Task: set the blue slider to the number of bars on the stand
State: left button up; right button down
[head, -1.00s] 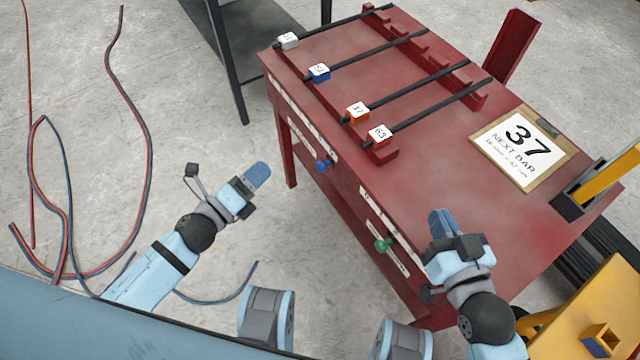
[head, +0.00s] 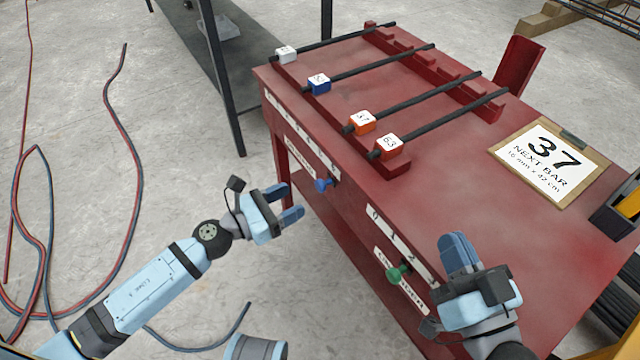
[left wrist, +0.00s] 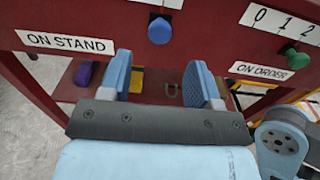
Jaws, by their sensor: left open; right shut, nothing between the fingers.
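The blue slider (head: 323,185) sits on the red table's front face, near the right end of its white number strip (head: 306,140). My right gripper (head: 456,250) is shut and empty by the table's front edge.
A green slider (head: 398,273) sits on the second strip above the "ON ORDER" label (left wrist: 262,71). A clipboard (head: 548,165) reading "37 NEXT BAR" lies on the tabletop. Red and blue cables (head: 125,130) lie on the floor at left. A dark-legged table (head: 222,90) stands behind.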

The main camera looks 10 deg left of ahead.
aim_at(317, 187)
pick_arm(q)
jog(key=x, duration=0.8)
jog(key=shift+p, duration=0.35)
jog(key=shift+c, duration=0.2)
grip_shut()
jog(key=shift+w, duration=0.1)
